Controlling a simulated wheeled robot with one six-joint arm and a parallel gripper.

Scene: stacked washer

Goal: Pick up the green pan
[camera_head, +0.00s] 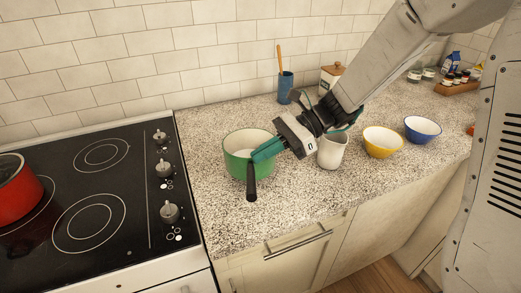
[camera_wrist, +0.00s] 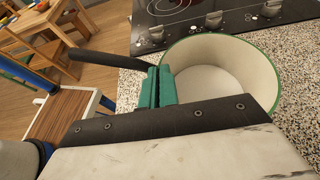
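The green pan (camera_head: 238,170) stands on the speckled counter, green outside and cream inside, with its dark handle (camera_head: 252,185) toward the front edge. In the wrist view, the pan (camera_wrist: 265,75) fills the upper right and its handle (camera_wrist: 95,60) points left. My gripper (camera_head: 262,153) is at the pan's front right rim, just beside the handle's base. In the wrist view, its teal fingers (camera_wrist: 158,88) are close together and appear to pinch the rim, one outside the wall and one inside. The exact contact is partly hidden by the fingers.
A white mug (camera_head: 332,151) stands right beside my wrist. A yellow bowl (camera_head: 382,142) and a blue bowl (camera_head: 422,129) are further right. A blue utensil cup (camera_head: 285,88) stands behind. The black stove (camera_head: 90,200) with a red pot (camera_head: 17,190) lies left.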

